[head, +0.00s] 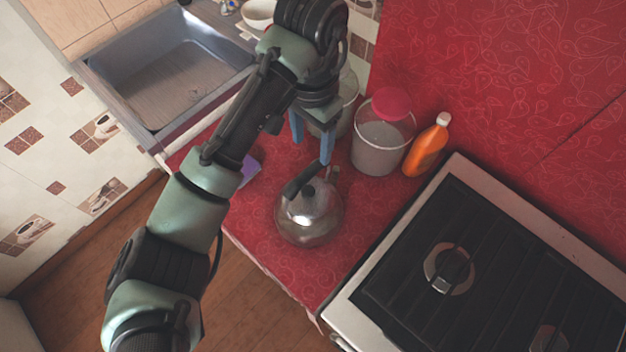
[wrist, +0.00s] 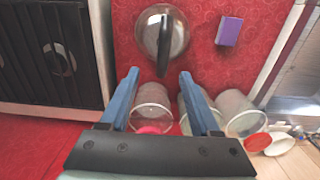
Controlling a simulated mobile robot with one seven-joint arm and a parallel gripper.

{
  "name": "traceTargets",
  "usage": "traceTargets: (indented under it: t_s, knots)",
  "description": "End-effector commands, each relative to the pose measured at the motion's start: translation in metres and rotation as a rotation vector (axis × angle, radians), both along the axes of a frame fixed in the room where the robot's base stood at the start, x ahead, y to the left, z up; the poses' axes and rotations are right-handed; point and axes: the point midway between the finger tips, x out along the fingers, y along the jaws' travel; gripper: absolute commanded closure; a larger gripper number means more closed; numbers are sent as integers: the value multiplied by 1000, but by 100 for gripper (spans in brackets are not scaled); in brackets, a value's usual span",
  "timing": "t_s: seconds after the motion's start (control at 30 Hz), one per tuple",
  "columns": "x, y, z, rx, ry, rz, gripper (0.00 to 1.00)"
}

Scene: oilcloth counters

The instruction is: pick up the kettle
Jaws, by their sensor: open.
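The kettle (head: 309,217) is a shiny metal pot with a dark handle and stands upright on the red patterned counter (head: 262,205). In the wrist view the kettle (wrist: 161,32) is at the top middle, with its black handle running up and down the picture. My gripper (head: 312,150) is above the counter, just behind the kettle in the head view. In the wrist view my gripper (wrist: 158,80) has its two blue fingers spread apart, with nothing between the tips. The kettle's handle lies a little beyond the tips. I cannot tell whether a finger touches the kettle in the head view.
A clear bucket with a pink lid (head: 382,140) and an orange bottle (head: 427,147) stand behind the kettle. A stove (head: 470,260) is on the right, a grey sink (head: 170,75) at upper left. A purple box (wrist: 229,31) lies near the kettle.

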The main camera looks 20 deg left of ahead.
Motion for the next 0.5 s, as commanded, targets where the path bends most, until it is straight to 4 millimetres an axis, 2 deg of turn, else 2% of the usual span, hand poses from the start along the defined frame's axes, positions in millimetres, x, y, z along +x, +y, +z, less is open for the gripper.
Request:
traceTargets:
  t_s: [0.03,0.2,0.33,0.5]
  knots:
    - [-1,-2,-14,-6,4,-1,37]
    - [0,-3,-49,-6,0,-1,37]
    - [1,-2,-66,-5,-4,-1,37]
    - [1,0,-73,-1,-4,-1,37]
